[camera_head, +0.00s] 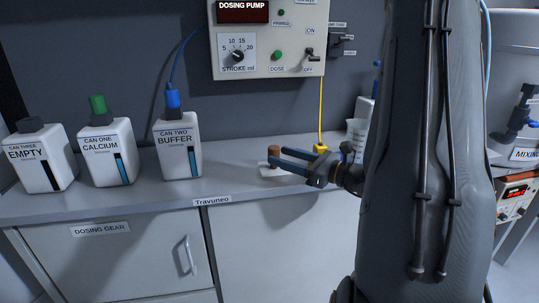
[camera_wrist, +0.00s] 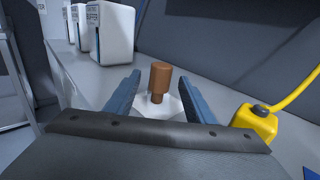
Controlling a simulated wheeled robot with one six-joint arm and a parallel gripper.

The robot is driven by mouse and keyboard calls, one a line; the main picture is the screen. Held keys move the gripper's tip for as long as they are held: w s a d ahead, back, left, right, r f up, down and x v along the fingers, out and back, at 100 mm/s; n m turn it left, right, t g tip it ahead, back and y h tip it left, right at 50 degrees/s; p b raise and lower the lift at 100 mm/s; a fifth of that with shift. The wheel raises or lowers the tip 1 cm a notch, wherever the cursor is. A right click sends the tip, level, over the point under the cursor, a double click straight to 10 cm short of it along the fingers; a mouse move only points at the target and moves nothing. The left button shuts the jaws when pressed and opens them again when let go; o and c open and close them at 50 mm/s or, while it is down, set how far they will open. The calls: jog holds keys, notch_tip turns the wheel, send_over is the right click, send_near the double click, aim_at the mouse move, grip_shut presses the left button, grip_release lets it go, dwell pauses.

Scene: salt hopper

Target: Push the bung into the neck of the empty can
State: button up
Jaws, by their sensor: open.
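The bung (camera_head: 274,151) is a brown stopper with a wide top and a narrower stem. It stands upright on a small white pad (camera_head: 268,173) on the bench. It also shows in the wrist view (camera_wrist: 160,75). My gripper (camera_head: 277,158) is open, with its blue fingers level and low over the bench. In the wrist view the fingertips (camera_wrist: 159,82) lie on either side of the bung, with gaps; I cannot tell exactly how far they reach around it. The empty can (camera_head: 42,170), labelled CAN THREE EMPTY, stands at the far left with a dark neck on top.
Can one (camera_head: 107,158) with a green top and can two (camera_head: 178,150) with a blue top and tube stand left of the bung. A yellow fitting (camera_wrist: 256,122) with a yellow line sits beside my gripper. The dosing pump (camera_head: 268,40) hangs above. Bench between can two and bung is clear.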

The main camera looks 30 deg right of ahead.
jog(key=shift+p+x, duration=0.6)
jog(key=shift+x, duration=3.35)
jog(key=shift+c, duration=0.4)
jog(key=c, duration=1.1)
